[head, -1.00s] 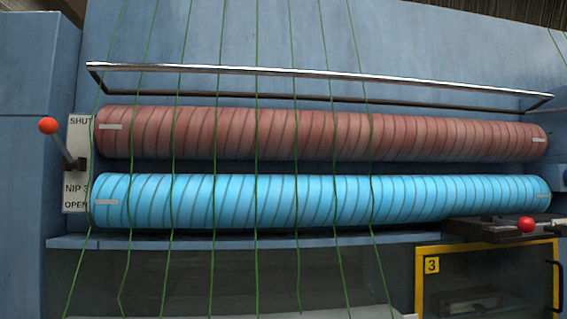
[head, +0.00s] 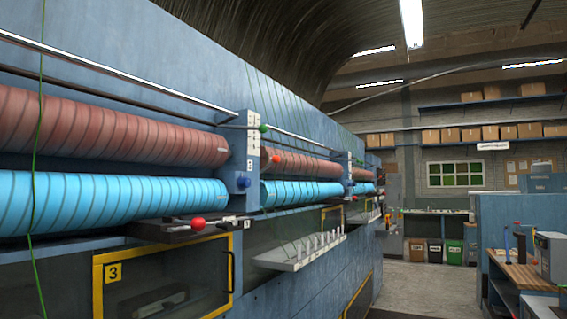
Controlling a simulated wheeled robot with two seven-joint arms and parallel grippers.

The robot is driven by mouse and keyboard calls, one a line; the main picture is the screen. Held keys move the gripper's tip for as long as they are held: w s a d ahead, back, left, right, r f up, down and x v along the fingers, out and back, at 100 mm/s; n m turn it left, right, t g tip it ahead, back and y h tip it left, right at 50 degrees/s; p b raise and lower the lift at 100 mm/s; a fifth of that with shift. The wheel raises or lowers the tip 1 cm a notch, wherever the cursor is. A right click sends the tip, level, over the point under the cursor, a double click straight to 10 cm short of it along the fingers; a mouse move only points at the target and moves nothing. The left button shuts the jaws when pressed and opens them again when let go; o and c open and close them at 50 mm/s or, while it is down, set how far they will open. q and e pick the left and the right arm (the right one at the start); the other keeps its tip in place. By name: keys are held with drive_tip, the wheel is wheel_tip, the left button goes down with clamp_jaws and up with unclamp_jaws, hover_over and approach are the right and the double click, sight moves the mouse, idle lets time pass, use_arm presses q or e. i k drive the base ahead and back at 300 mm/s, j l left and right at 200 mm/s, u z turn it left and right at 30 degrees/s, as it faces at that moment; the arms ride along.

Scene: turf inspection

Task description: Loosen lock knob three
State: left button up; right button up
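No knob is legibly marked as lock knob three. A red ball knob (head: 197,224) sits on a dark slide bar (head: 165,230) under the right end of the near blue roller (head: 100,200). A yellow-framed door (head: 165,275) with a number 3 plate (head: 113,273) is below it. A blue knob (head: 242,182) is on the upright past the roller ends, beneath a white label strip (head: 251,140). Neither of my grippers is in view.
A white shelf with pegs (head: 300,252) juts out farther along. An open floor aisle (head: 420,285) runs between the machine and a wooden bench (head: 525,275) at right.

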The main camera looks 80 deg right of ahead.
sight(243, 182)
drive_tip(key=z, duration=2.45)
